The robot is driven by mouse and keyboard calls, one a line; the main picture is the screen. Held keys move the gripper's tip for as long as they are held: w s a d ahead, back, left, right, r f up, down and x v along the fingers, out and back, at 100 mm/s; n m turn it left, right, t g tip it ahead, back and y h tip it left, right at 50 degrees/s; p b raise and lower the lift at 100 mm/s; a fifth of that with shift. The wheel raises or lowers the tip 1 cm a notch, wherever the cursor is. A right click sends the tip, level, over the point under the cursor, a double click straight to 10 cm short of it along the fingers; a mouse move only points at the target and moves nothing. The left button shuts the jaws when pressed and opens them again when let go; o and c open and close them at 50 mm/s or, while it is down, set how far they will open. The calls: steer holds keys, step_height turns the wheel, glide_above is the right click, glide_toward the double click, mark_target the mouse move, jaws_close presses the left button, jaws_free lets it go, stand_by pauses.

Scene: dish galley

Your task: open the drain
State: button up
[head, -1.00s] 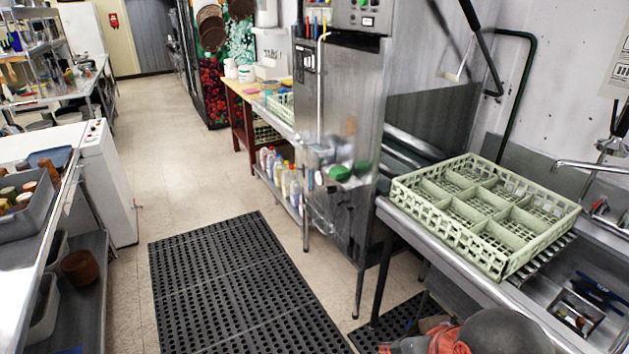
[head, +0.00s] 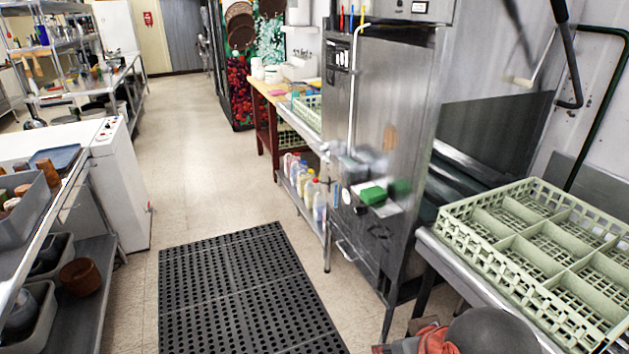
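The steel dish machine (head: 395,130) stands right of the middle in the head view. Its front carries a green block (head: 373,195), with dark round knobs near it and a blurred patch above. A small bar-shaped handle (head: 346,250) sits low on its front. No label shows which part is the drain, so I cannot tell. My gripper is not clearly in view; only a grey rounded part and an orange-red part, probably of my own arm, show at the bottom edge, apart from the machine.
A black perforated mat (head: 245,290) lies on the floor before the machine. A pale green dish rack (head: 540,240) sits on the steel counter at right. Several bottles (head: 301,178) stand on a low shelf. A loaded cart (head: 50,235) is at left; the aisle between is clear.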

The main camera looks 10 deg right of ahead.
step_height(320, 180, up, 8)
steer(key=p, duration=0.7)
steer(key=shift+p, duration=0.3)
steer(key=c, duration=0.8)
steer(key=shift+f, duration=0.2)
jaws_close()
